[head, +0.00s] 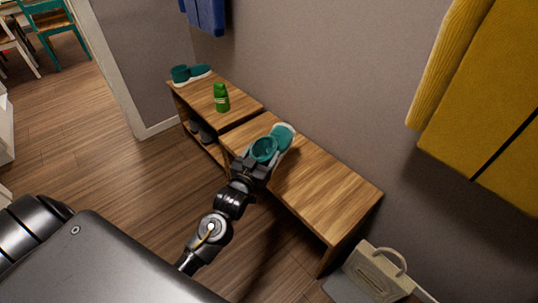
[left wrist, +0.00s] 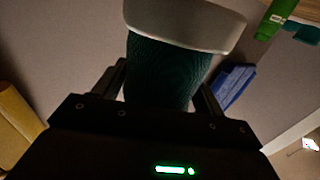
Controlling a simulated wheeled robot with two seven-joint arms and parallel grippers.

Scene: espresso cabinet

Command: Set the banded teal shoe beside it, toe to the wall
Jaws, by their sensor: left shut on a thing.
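A teal shoe (head: 283,134) with a pale sole is held in my left gripper (head: 257,163), over or on the far end of the nearer wooden bench (head: 325,190). Its opening faces me and its toe points toward the wall. I cannot tell whether it touches the bench. In the left wrist view the shoe (left wrist: 165,70) fills the space between the fingers, its sole at the top. A band on it cannot be made out. Another teal shoe (head: 200,71) stands at the far end of the farther bench (head: 200,93), toe toward the wall. My right gripper is out of view.
A green bottle (head: 221,97) stands on the farther bench, between the two shoes. Dark shoes (head: 202,131) sit on the shelf below. A beige bag (head: 375,272) stands by the near end. Yellow (head: 485,90) and blue (head: 206,14) cloths hang above. The near bench top is clear.

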